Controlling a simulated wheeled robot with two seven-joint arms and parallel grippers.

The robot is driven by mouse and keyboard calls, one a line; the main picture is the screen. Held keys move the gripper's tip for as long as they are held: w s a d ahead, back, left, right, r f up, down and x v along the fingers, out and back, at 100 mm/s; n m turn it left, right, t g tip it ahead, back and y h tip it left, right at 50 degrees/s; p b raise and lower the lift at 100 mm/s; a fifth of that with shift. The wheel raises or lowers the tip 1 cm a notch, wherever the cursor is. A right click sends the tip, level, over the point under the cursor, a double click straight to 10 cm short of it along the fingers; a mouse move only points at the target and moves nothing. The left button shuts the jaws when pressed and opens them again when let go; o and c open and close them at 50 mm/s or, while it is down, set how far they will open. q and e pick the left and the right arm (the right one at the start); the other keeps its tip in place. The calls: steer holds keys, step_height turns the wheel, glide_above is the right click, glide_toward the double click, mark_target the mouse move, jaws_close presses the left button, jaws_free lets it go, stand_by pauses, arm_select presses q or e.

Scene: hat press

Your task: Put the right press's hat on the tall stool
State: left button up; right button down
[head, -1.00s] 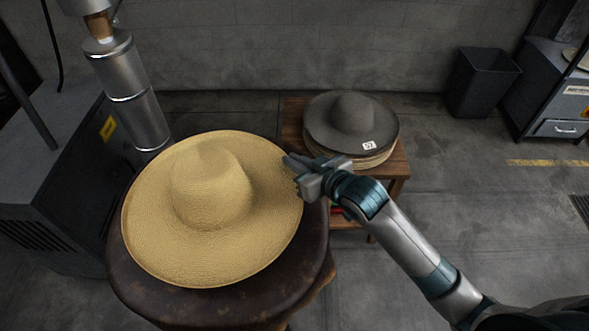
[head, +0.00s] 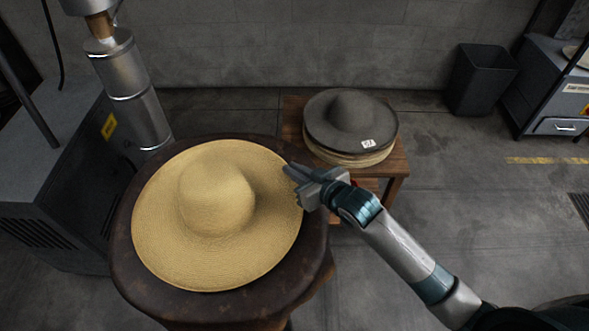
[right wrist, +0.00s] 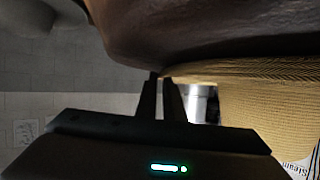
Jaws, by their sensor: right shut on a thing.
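The wide-brimmed straw hat (head: 217,197) is crown up over the round dark seat of the tall stool (head: 125,262). The seat's rim shows around most of the brim. My right gripper (head: 294,182) is at the hat's right edge, shut on the brim. In the right wrist view the woven brim (right wrist: 260,95) runs up to the fingertips (right wrist: 160,78), close to the dark stool seat (right wrist: 210,30). Whether the brim's underside rests fully on the seat is hidden. My left gripper is not in view.
A low wooden table (head: 397,165) behind the stool holds a dark grey hat (head: 350,125) on a stack of lighter hats. A press with a metal cylinder (head: 130,88) stands at the left. A black bin (head: 480,80) and a grey cabinet (head: 545,100) are at the back right.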

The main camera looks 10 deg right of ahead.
steer(key=c, duration=1.9)
jaws_free()
steer(key=shift+f, duration=0.1)
steer(key=b+v, duration=0.2)
steer(key=v, duration=0.8)
steer(key=shift+s+d+r, duration=0.15)
steer(key=shift+s+r, duration=0.05)
steer(key=shift+s, duration=0.05)
steer(key=shift+s+d+r+b, duration=0.3)
steer(key=shift+s+r, duration=0.1)
steer(key=shift+s, duration=0.2)
